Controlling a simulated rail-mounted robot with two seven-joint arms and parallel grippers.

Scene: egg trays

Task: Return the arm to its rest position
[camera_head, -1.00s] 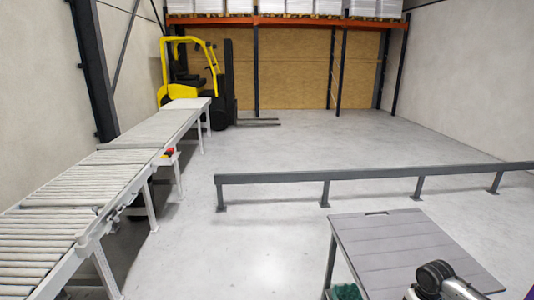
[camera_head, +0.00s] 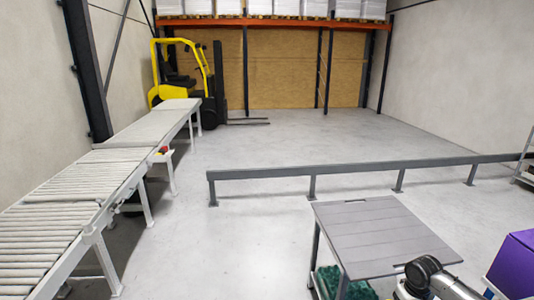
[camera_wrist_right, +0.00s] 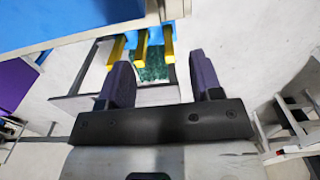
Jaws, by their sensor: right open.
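My right gripper (camera_wrist_right: 160,72) is open in the right wrist view, with its two dark purple-grey fingers apart and nothing between them. A green textured thing (camera_wrist_right: 152,66) shows beyond the fingertips, clearly apart from them. In the head view, a white and black arm link of mine (camera_head: 425,276) shows at the bottom right, in front of the grey slatted table (camera_head: 355,232). Neither gripper shows in the head view. A green thing (camera_head: 345,287) sits low at the table's near left side, partly hidden by it.
A roller conveyor (camera_head: 95,180) runs along the left, with a yellow forklift (camera_head: 205,70) behind it. A low grey rail (camera_head: 340,170) crosses the floor. A purple box (camera_head: 516,265) stands at the right. Yellow bars (camera_wrist_right: 141,45) and a blue surface (camera_wrist_right: 90,22) show in the wrist view.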

